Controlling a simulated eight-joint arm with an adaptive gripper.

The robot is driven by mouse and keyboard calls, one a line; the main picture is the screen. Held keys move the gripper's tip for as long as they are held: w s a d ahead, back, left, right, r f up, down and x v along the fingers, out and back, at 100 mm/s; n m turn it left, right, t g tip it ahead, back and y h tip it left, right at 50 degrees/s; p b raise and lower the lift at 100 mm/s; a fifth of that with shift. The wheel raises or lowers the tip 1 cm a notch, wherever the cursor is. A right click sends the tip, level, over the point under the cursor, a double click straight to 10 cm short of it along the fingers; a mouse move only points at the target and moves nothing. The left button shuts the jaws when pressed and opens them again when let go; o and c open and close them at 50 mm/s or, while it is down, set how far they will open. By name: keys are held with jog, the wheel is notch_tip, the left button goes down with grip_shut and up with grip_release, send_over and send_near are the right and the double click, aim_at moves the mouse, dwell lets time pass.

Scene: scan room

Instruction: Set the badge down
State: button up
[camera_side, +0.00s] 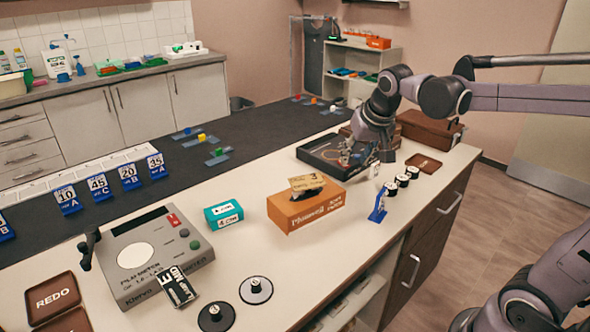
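My gripper (358,157) points down over a black open tray (314,160) on the right part of the counter. Its fingers are small and dark against the tray, so their opening and anything between them cannot be made out. No item is clearly recognisable as the badge. A black-and-white lettered card (177,287) leans on the front of the grey film meter (150,255). A tan tag marked 3 (306,183) sits on top of an orange box (305,208), left of my gripper.
Several black-and-white cylinders (402,181) and a blue stand (378,207) are near the tray. A brown tray (423,164) lies right. Blue number stands (98,187) line the back.

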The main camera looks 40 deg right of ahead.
jog(key=s+a+f+n+t+y, duration=0.2)
jog(key=s+a+f+n, duration=0.4)
jog(key=s+a, duration=0.4)
jog(key=shift+s+n, duration=0.3)
jog(key=shift+s, duration=0.35)
